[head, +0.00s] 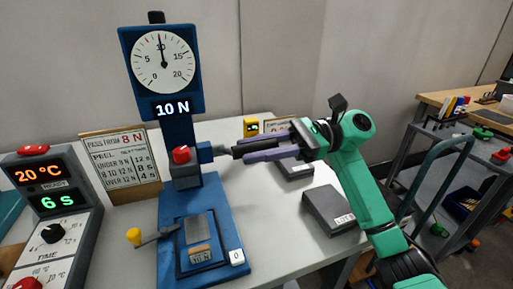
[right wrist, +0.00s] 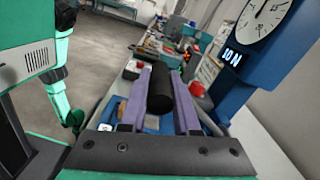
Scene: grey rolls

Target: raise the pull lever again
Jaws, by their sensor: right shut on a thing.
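The blue test stand (head: 190,226) carries a dial gauge (head: 163,62) with its needle near 10; the display (head: 171,108) reads 10 N. The pull lever is at the stand's right side, and its black grip (head: 238,152) points right, roughly level. My right gripper (head: 248,151) is shut on this grip. In the right wrist view the black grip (right wrist: 160,92) lies lengthwise between the two purple fingers. The red knob (head: 181,155) is on the stand's carriage, left of the lever. My left gripper does not show.
A yellow-knobbed handle (head: 134,237) sticks out left at the stand's base. A control box (head: 66,215) showing 20 °C and 6 s stands at left, near a sign board (head: 120,157). Grey blocks (head: 334,209) lie on the white table under my right arm.

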